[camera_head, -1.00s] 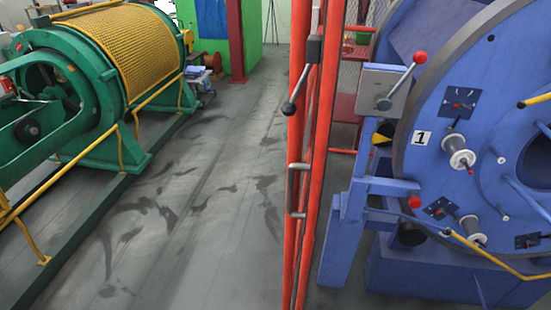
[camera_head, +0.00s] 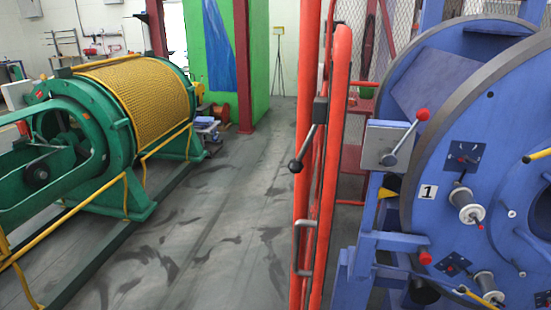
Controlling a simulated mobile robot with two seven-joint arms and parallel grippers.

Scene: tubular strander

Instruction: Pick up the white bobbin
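Two white-grey bobbins are mounted on the face of the large blue disc (camera_head: 500,130) at the right. The upper bobbin (camera_head: 467,205) sits on a spindle right of the label "1". The lower bobbin (camera_head: 487,288) is near the bottom edge of the picture. I cannot tell which of them the task means. Neither of my grippers shows in the head view.
A red-orange post frame (camera_head: 320,160) with a black-knobbed handle (camera_head: 296,166) stands between the aisle and the blue machine. A lever with a red knob (camera_head: 423,115) juts from the machine. A green machine with a yellow cage (camera_head: 140,105) is at left. The grey floor (camera_head: 215,245) between is clear.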

